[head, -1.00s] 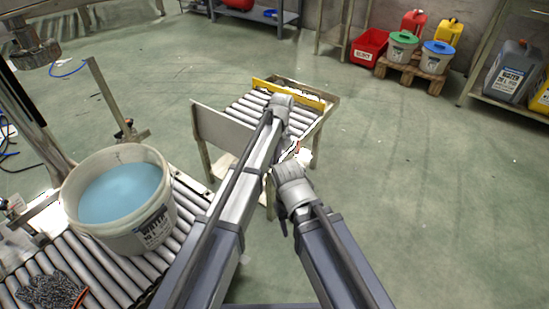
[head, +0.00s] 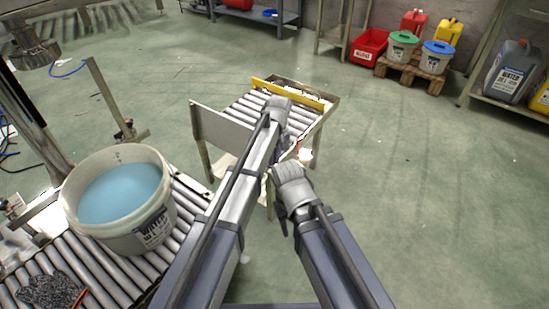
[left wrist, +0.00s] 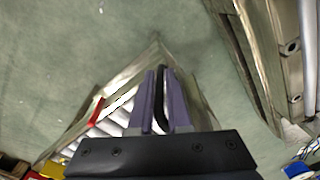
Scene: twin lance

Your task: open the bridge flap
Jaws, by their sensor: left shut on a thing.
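The roller conveyor stand with a grey side panel (head: 226,131) is ahead in the head view. Which panel is the bridge flap is hard to tell, as my left arm covers its near side. My left gripper (head: 282,152) is low at the stand's near right side. In the left wrist view its purple fingers (left wrist: 162,78) are shut on a thin dark upright piece (left wrist: 162,94), apparently part of the flap. A red piece (left wrist: 95,110) lies left of the fingers. My right gripper (head: 283,226) is below its wrist, apart from the stand, its jaws mostly hidden.
A white bucket of blue liquid (head: 146,231) stands on the near left roller conveyor (head: 96,258), beside dark gloves (head: 50,292). A yellow strip (head: 290,94) edges the stand's far side. Shelves and containers line the back. Floor on the right is clear.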

